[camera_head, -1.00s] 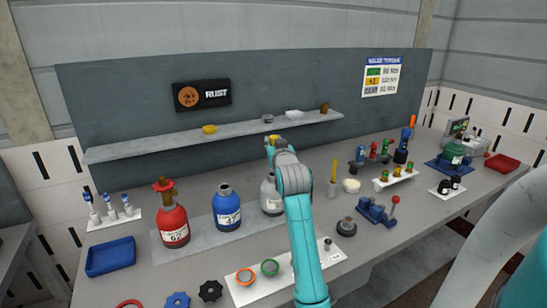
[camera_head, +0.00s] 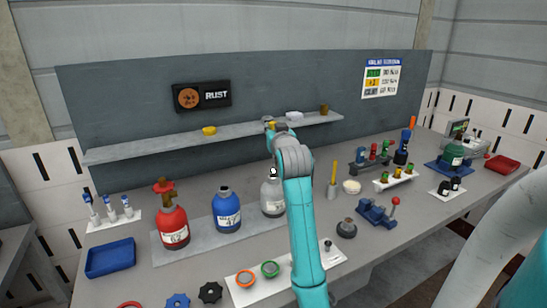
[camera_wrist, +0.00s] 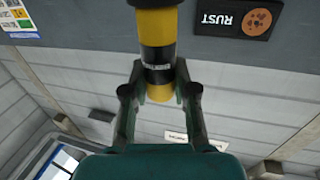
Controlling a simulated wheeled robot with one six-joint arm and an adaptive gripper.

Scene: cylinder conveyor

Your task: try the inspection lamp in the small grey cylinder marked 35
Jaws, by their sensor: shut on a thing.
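My gripper (camera_wrist: 158,80) is shut on the inspection lamp (camera_wrist: 155,28), a yellow and black banded stick, in the wrist view. In the head view my arm hides most of the gripper and lamp. The small grey cylinder (camera_head: 270,198) stands upright behind my arm, partly covered by it; its label number is too small to read. A small bright spot with a dark edge (camera_head: 273,171) shows at the cylinder's neck. It may be the lamp's end; I cannot tell whether it is inside or above the opening.
A blue cylinder (camera_head: 227,210) and a red cylinder with a brown valve (camera_head: 173,222) stand left of the grey one. A white board with rings (camera_head: 300,272) lies in front. A blue vise-like fixture (camera_head: 376,212) is to the right. A shelf (camera_head: 150,146) runs behind.

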